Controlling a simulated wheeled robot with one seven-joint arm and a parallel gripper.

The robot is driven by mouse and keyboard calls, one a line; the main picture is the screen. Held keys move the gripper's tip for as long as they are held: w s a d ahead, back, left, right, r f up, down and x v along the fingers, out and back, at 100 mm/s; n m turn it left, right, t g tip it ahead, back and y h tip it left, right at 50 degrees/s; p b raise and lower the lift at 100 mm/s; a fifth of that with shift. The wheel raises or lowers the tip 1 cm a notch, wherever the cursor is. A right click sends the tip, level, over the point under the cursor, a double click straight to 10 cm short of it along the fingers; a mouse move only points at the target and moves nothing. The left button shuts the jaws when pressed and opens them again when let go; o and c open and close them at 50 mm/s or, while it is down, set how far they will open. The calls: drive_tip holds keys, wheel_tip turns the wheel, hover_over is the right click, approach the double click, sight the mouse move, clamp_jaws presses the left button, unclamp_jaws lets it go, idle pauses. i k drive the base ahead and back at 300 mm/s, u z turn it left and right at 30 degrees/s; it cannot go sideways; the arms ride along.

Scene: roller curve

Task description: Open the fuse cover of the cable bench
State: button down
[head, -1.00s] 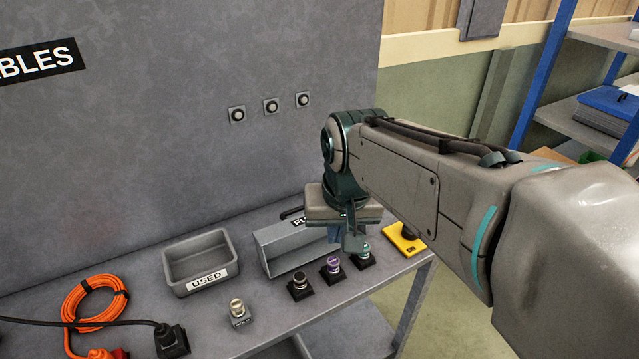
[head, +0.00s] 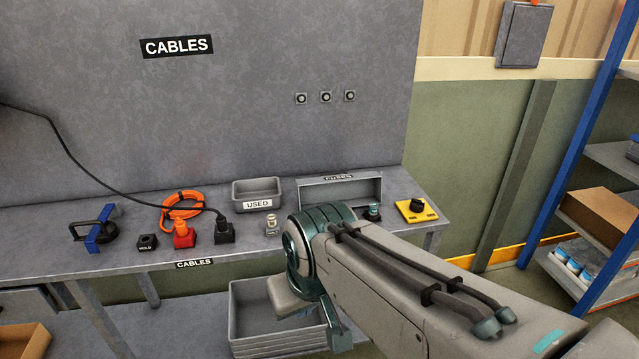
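The grey fuse box (head: 376,190) stands at the right part of the cable bench (head: 130,225), against the back panel. Its FUSES label (head: 338,177) lies along the upper edge. I cannot tell surely whether the cover is raised or down; my arm hides the box's lower front. No held thing shows.
A USED tray (head: 258,204), a pale fuse (head: 271,226) and a green-topped one (head: 373,212) stand nearby. A yellow switch block (head: 416,210) is at the right end. An orange cable (head: 182,208) and plugs lie left. A grey crate (head: 262,318) sits below.

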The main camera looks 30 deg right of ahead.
sight(342, 186)
drive_tip(key=z, duration=1.05)
drive_tip(key=i, duration=1.35)
drive_tip(key=u, duration=0.6)
